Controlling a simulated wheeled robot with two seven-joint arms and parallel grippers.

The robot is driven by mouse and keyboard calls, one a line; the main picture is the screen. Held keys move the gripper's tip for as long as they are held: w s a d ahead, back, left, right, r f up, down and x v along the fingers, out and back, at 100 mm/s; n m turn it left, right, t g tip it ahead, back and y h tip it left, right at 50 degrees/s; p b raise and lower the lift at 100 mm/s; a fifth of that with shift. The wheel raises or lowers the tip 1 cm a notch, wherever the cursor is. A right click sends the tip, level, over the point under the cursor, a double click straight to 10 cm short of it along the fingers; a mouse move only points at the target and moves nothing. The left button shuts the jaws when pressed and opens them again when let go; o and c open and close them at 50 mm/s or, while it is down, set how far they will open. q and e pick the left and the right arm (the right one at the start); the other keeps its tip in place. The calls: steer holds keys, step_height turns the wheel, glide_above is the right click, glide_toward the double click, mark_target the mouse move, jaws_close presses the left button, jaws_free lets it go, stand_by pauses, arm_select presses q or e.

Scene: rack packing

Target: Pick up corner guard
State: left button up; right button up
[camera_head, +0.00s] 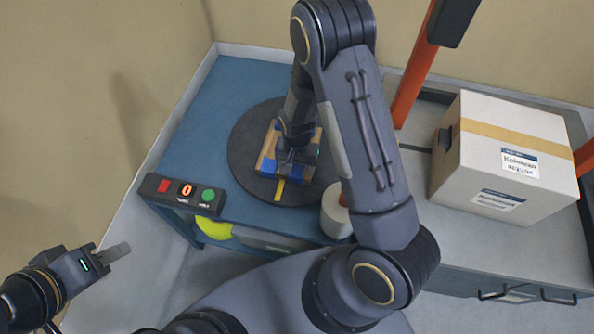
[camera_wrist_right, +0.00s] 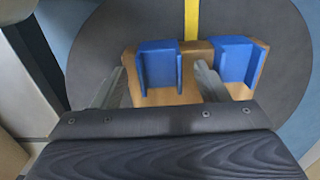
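Two blue corner guards, a left one (camera_wrist_right: 157,63) and a right one (camera_wrist_right: 238,60), sit on the edge of a brown block (camera_wrist_right: 190,96) in the right wrist view. In the head view, blue pieces (camera_head: 270,167) show on the block (camera_head: 266,150), partly hidden by my right arm. My right gripper (camera_wrist_right: 161,72) is open, its fingers on either side of the left guard with gaps visible; whether they touch it I cannot tell. In the head view my right gripper (camera_head: 292,158) is over the block. My left gripper (camera_head: 118,252) is far from it at lower left; its opening is unclear.
The block lies on a dark round turntable (camera_head: 245,140) with a yellow stripe, on a blue table (camera_head: 215,110). A button box (camera_head: 184,194) sits at its front left corner. A white roll (camera_head: 335,215) stands near the front. A large carton (camera_head: 480,150) is at right, beside orange posts (camera_head: 413,75).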

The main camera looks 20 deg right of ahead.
steer(key=c, duration=1)
steer(key=shift+r, duration=0.1)
steer(key=shift+c, duration=0.2)
